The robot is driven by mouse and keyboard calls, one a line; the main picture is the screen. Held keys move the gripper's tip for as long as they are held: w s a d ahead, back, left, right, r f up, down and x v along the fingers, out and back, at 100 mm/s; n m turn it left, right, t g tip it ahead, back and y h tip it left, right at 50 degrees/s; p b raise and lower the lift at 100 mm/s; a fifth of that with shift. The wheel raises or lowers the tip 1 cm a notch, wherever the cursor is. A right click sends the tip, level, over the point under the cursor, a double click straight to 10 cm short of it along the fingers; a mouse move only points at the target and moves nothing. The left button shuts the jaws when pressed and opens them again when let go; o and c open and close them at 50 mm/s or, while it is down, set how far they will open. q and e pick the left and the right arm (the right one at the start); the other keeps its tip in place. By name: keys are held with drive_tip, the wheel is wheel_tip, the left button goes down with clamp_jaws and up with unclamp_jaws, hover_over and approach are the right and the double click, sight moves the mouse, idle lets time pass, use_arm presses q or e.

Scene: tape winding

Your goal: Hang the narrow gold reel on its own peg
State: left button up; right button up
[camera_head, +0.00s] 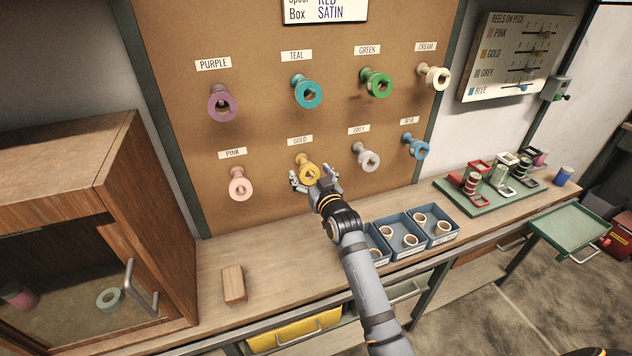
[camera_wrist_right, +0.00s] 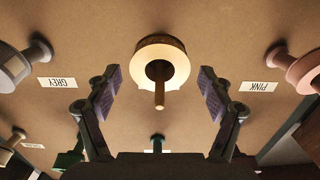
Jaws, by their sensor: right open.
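The gold reel (camera_head: 305,163) hangs on the peg under the GOLD label (camera_head: 300,141), in the lower row of the brown board. In the right wrist view, which is upside down, the reel (camera_wrist_right: 142,65) sits around its peg (camera_wrist_right: 159,97), and the peg's end sticks out through the hole. My right gripper (camera_head: 315,179) is open just in front of the reel. In the wrist view its two fingers (camera_wrist_right: 159,82) are spread wide to either side, apart from the reel and holding nothing. My left gripper is not in view.
A pink reel (camera_head: 240,184) hangs to the left and a grey reel (camera_head: 366,158) to the right. Purple, teal, green and cream reels hang above. Blue bins (camera_head: 446,238) with rings stand on the bench below. A wooden block (camera_head: 233,283) lies further left near a cabinet (camera_head: 105,170).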

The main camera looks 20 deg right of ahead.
drive_tip(key=s, duration=1)
drive_tip(key=shift+s+d+r, duration=0.2)
drive_tip(key=shift+s+r, duration=0.15)
drive_tip(key=shift+s, duration=0.05)
